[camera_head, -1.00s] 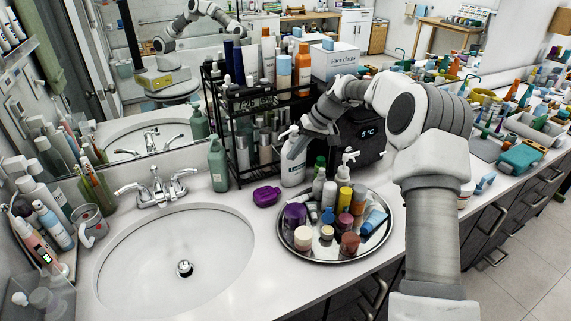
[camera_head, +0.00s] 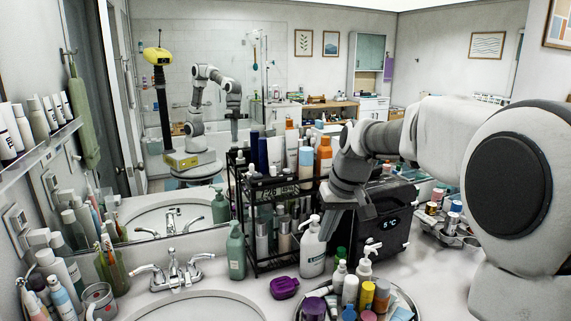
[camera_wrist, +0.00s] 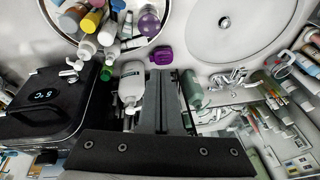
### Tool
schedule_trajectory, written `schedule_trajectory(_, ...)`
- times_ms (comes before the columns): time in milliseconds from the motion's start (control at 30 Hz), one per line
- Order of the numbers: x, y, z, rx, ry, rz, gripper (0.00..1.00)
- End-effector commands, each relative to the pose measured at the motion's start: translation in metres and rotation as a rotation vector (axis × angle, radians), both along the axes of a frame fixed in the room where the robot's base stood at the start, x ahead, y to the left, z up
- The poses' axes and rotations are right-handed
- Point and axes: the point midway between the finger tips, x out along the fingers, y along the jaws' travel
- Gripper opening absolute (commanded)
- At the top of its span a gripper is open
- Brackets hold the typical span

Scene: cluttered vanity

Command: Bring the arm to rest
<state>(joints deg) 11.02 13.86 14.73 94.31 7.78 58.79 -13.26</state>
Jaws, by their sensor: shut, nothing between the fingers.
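My arm (camera_head: 440,135) comes in from the right, folded high and close to the head camera. My gripper (camera_head: 328,222) points down over the counter, by the white pump bottle (camera_head: 312,255) and in front of the black rack. In the wrist view my gripper (camera_wrist: 163,75) has its fingers together with nothing between them. There the white pump bottle (camera_wrist: 131,82) stands just left of the fingers and the green pump bottle (camera_wrist: 192,90) just right. I cannot tell whether the gripper touches either bottle.
The black rack (camera_head: 262,187) full of bottles and a black box with a lit display (camera_head: 385,232) crowd the gripper. A purple case (camera_head: 285,287), a round tray (camera_wrist: 64,32) of bottles and the sink (camera_wrist: 228,40) lie on the counter. A mirror (camera_head: 180,70) stands behind.

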Motion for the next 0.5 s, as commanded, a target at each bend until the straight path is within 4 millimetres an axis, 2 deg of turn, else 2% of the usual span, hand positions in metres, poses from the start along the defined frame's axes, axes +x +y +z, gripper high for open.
schedule_trajectory(33, -0.014, -0.001, 0.008, -0.018, -0.013, -0.008, 0.0)
schedule_trajectory(200, -0.055, -0.008, 0.025, -0.063, -0.045, -0.044, 0.0)
schedule_trajectory(500, -0.13, -0.022, 0.04, -0.116, -0.108, -0.113, 0.0)
